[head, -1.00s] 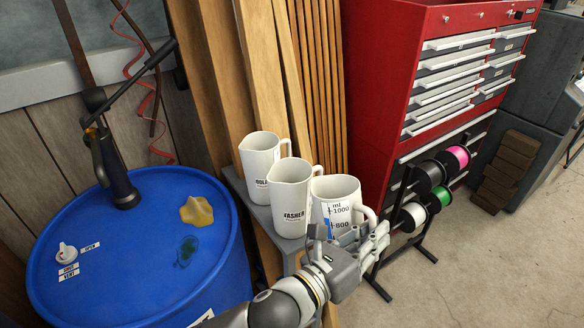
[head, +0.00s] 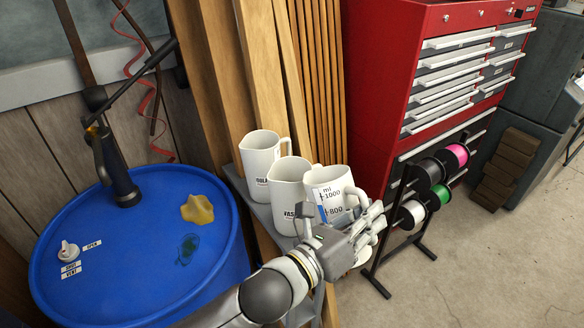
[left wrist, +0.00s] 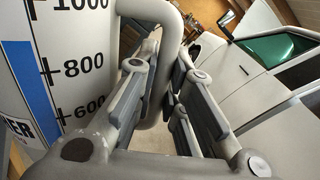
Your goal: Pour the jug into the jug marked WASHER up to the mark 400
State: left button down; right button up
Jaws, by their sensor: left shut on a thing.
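My left gripper (head: 350,240) is shut on the handle (left wrist: 174,40) of a white jug (head: 346,181), on its right side. This jug has a scale with 1000 and 800, and 600 also shows in the left wrist view. A blue strip (left wrist: 38,85) beside the scale tops out between 800 and 1000. A label ending in "ER" shows cut off at its left. The white jug marked WASHER (head: 287,190) is just left of it, its label partly hidden by the held jug and gripper. My right gripper is not in view.
A third white jug (head: 258,155), its label partly readable as "OOLA", stands behind on the narrow grey stand (head: 233,178). A blue drum (head: 130,225) is at left. A red tool cabinet (head: 395,80) and a spool rack (head: 400,250) are at right.

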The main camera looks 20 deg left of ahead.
aim_at(361, 191)
pick_arm(q)
jog(key=shift+w+a+r+n, duration=0.15)
jog(key=shift+a+r+n, duration=0.1)
jog(key=shift+r, duration=0.25)
jog(key=shift+w+a+r+n, duration=0.15)
jog(key=shift+a+r+n, duration=0.1)
jog(key=shift+r, duration=0.25)
jog(key=shift+r+p, duration=0.1)
jog(key=shift+p, duration=0.2)
jog(key=shift+w+a+r+n, duration=0.25)
jog(key=shift+a+r+n, duration=0.1)
jog(key=shift+r+n, duration=0.35)
jog(key=shift+r+p, duration=0.1)
jog(key=shift+p, duration=0.2)
jog(key=shift+w+a+r+n, duration=0.15)
jog(key=shift+a+r+n, duration=0.1)
jog(key=shift+r+n, duration=0.35)
jog(key=shift+w+a+r+p, duration=0.1)
jog(key=shift+a+r+p, duration=0.1)
jog(key=shift+r+p, duration=0.35)
jog(key=shift+w+a+r+n+p, duration=0.15)
jog(key=shift+a+r+n+p, duration=0.15)
jog(key=shift+r+n, duration=0.45)
dwell(1.2)
jog(key=shift+w+a+r+n+p, duration=0.25)
jog(key=shift+a+r+n+p, duration=0.05)
jog(key=shift+r+n+p, duration=0.3)
dwell(2.0)
